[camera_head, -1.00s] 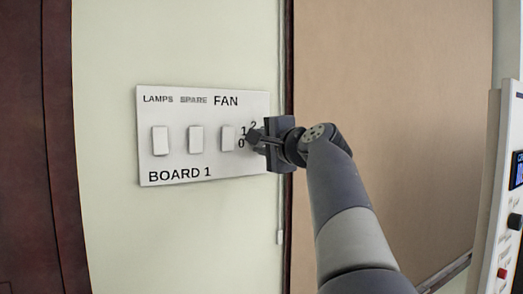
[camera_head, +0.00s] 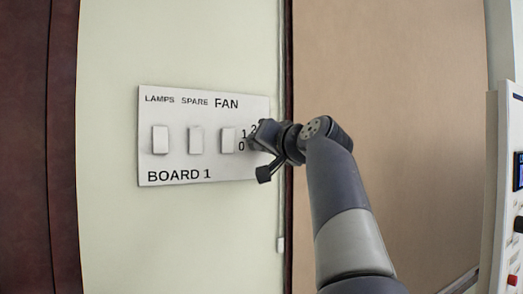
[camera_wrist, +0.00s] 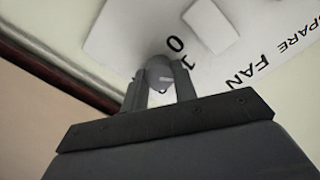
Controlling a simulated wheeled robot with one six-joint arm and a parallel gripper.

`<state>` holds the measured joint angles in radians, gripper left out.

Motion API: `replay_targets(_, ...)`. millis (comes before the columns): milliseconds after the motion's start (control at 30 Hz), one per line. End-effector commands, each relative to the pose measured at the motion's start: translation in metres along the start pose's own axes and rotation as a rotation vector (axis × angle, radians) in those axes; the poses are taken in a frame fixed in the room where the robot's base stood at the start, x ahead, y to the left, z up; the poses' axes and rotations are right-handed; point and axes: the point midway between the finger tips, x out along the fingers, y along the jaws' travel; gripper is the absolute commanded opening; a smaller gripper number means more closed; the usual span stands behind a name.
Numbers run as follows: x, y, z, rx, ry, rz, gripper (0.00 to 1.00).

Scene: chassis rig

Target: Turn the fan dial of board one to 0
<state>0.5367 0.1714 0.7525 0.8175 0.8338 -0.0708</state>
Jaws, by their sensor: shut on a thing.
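Board one (camera_head: 225,170) is a white wall plate marked BOARD 1, with the labels LAMPS, SPARE and FAN above three rocker switches. The fan dial, a grey knob (camera_wrist: 159,73), sits at the board's right side by the digits 0, 1 and 2. My gripper (camera_head: 255,140) is at the dial, and in the wrist view its two fingers (camera_wrist: 160,84) are closed on either side of the knob. In the head view the gripper hides the dial. I cannot tell for certain which digit the dial points to.
The fan rocker switch (camera_head: 227,140) stands just left of the dial. A thin conduit (camera_head: 281,210) and a dark upright trim run down the wall right of the board. A white panel with knobs (camera_head: 500,190) stands at the far right. The wall below the board is clear.

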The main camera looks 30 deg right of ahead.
Motion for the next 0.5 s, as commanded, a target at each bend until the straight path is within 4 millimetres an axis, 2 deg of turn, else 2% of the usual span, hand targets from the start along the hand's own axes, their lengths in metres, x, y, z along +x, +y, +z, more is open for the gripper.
replay_targets(500, 0.0011, 0.0018, 0.0035, -0.490, -0.005, 0.000, 0.04)
